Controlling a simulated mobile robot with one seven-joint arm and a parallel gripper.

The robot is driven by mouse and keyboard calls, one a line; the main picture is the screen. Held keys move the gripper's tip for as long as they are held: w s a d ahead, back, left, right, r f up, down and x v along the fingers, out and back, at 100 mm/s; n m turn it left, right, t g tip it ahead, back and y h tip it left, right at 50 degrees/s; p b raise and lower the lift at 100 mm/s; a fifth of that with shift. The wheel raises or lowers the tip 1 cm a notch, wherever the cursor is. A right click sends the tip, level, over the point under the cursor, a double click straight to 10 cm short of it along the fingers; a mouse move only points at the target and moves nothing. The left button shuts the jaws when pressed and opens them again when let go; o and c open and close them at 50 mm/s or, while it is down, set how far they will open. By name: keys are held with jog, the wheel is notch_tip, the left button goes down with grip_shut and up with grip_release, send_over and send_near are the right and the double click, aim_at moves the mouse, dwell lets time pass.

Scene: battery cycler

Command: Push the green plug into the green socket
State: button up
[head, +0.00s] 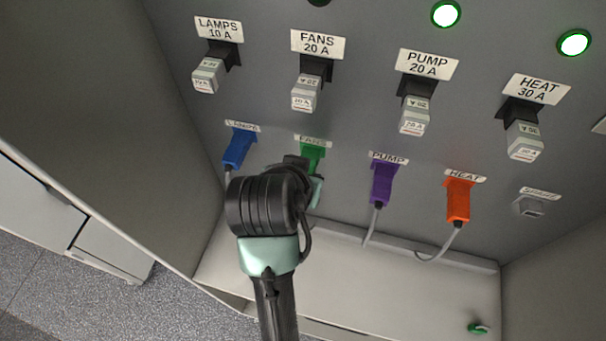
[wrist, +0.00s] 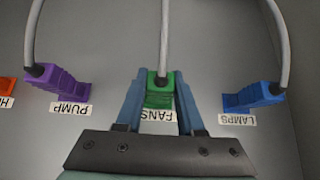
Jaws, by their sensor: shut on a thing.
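The green plug (head: 313,152) is at the FANS position in the lower row of the panel, partly hidden behind my arm in the head view. In the wrist view the green plug (wrist: 160,90) sits between the two blue fingers of my gripper (wrist: 160,98), just above the FANS label. My gripper is shut on the plug. A grey cable rises from the plug in the wrist view. The green socket is hidden behind the plug, so I cannot tell how deep the plug sits.
The blue LAMPS plug (head: 238,149) and purple PUMP plug (head: 382,184) flank it, with cables. The orange HEAT plug (head: 459,200) and an empty-looking grey socket (head: 530,205) are farther right. Several grey breakers, including the FANS one (head: 305,94), stick out above.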

jog(key=o, duration=1.1)
jog(key=shift+s, duration=0.1)
jog(key=shift+c, duration=0.2)
jog(key=shift+r, duration=0.1)
jog(key=p+v, duration=0.1)
jog(key=v, duration=1.1)
jog(key=shift+s+r+p, duration=0.25)
jog(key=shift+r+p, duration=0.05)
jog(key=shift+p, duration=0.05)
jog(key=shift+a, duration=0.15)
